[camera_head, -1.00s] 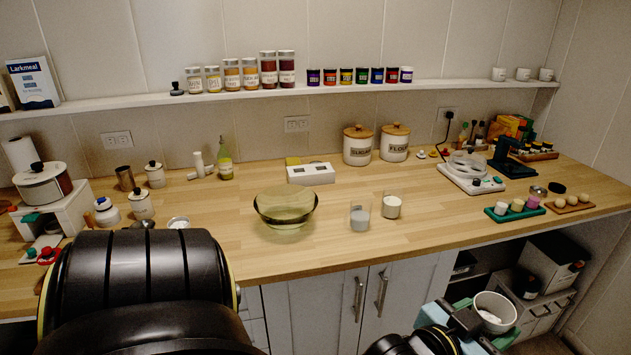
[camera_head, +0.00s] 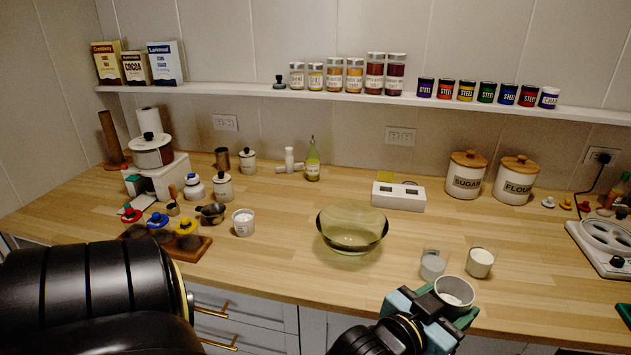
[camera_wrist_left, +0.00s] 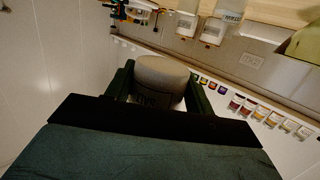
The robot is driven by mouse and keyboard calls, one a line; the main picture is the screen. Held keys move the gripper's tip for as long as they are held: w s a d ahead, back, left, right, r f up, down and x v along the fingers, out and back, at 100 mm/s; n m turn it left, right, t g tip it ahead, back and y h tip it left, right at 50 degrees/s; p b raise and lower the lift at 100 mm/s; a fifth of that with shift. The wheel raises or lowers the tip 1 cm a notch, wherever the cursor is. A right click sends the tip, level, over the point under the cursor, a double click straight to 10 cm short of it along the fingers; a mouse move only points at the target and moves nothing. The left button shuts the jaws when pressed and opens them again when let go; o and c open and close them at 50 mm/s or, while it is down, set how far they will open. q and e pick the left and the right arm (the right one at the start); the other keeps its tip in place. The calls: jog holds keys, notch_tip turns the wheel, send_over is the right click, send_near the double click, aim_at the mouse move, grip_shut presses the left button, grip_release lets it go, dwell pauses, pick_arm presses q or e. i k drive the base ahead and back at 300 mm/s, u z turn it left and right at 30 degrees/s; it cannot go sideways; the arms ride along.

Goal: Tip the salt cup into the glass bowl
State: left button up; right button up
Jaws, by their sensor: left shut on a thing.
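The salt cup (camera_head: 455,291) is a pale cup with whitish contents, its open top facing up in the head view. My right gripper is out of view.
A glass with pale contents (camera_head: 433,264) and another with white contents (camera_head: 480,262) stand right of the bowl, close behind the held cup. A labelled white cup (camera_head: 243,223) stands left of the bowl. Counter around the bowl's left is free.

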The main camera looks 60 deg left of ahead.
aim_at(352, 231)
jog(key=u, duration=0.5)
jog(key=i, duration=0.45)
jog(key=u, duration=0.45)
